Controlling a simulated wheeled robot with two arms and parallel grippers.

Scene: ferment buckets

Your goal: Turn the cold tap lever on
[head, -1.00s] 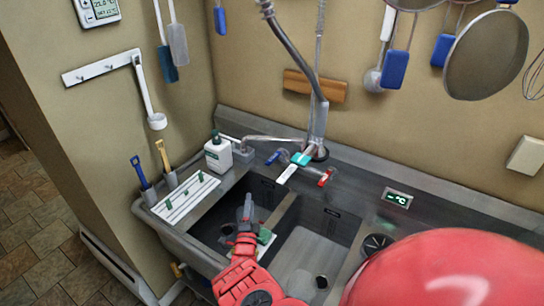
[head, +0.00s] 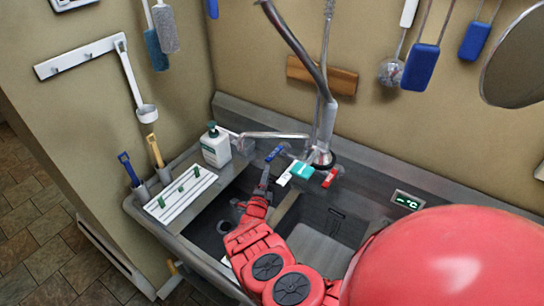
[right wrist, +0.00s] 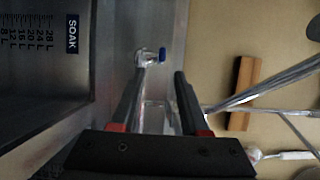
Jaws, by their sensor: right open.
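The cold tap lever is the blue lever (head: 275,154) on the left of the faucet base (head: 321,158) behind the sink. In the right wrist view the blue lever (right wrist: 162,55) is just beyond the fingertips, roughly in line with the gap. My right gripper (head: 265,172) is just in front of the lever, over the sink's back edge. In the right wrist view its two dark fingers (right wrist: 160,76) are apart with nothing clearly held between them. I cannot tell whether a finger touches the lever. My left gripper is not in view.
A red lever (head: 330,178) and a teal tag (head: 300,172) are right of the blue lever. A soap bottle (head: 215,147) stands to the left. A spout (head: 275,135) runs behind the lever. A wooden block (head: 321,77) is on the wall.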

